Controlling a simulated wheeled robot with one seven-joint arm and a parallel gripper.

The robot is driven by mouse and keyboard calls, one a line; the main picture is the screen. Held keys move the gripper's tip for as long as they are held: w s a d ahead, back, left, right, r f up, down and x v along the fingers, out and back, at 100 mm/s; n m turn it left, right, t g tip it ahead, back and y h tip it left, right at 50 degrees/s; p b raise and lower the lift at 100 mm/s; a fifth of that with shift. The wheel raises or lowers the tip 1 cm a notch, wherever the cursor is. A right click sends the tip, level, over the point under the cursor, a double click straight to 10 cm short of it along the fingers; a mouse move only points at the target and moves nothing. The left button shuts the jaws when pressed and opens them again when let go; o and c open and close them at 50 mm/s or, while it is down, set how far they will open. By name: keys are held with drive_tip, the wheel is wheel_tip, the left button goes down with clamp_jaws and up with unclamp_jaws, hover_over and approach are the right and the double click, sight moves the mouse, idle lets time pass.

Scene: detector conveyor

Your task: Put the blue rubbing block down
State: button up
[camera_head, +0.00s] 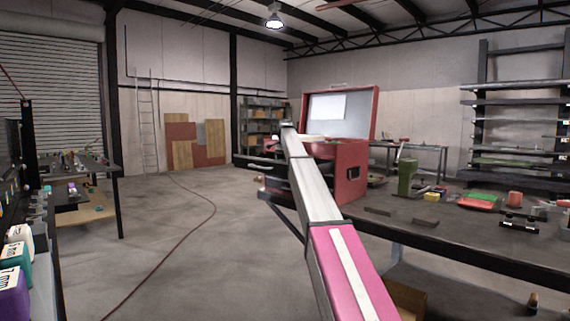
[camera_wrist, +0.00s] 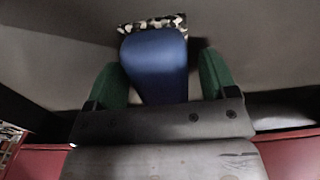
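The blue rubbing block (camera_wrist: 155,62) stands out from between the two green fingers of my gripper (camera_wrist: 160,75) in the wrist view. My gripper appears shut on it, though the inner contact faces are partly hidden. A black-and-white patterned piece (camera_wrist: 152,24) shows at the block's far end; I cannot tell whether it belongs to the block. In the head view my arm reaches towards the open red chest (camera_head: 351,173); my gripper and the block cannot be made out there.
The chest's raised lid (camera_head: 325,112) stands behind my arm. A dark workbench (camera_head: 455,225) on the right carries a green tool (camera_head: 407,178), a yellow block (camera_head: 432,197) and a red-green item (camera_head: 478,202). Another bench (camera_head: 88,212) stands at left. Floor between is open, with a cable (camera_head: 200,224).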

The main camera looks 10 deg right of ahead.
wheel_tip(320, 180, up, 12)
drive_tip(key=shift+r, duration=0.15)
idle(0.6)
idle(1.0)
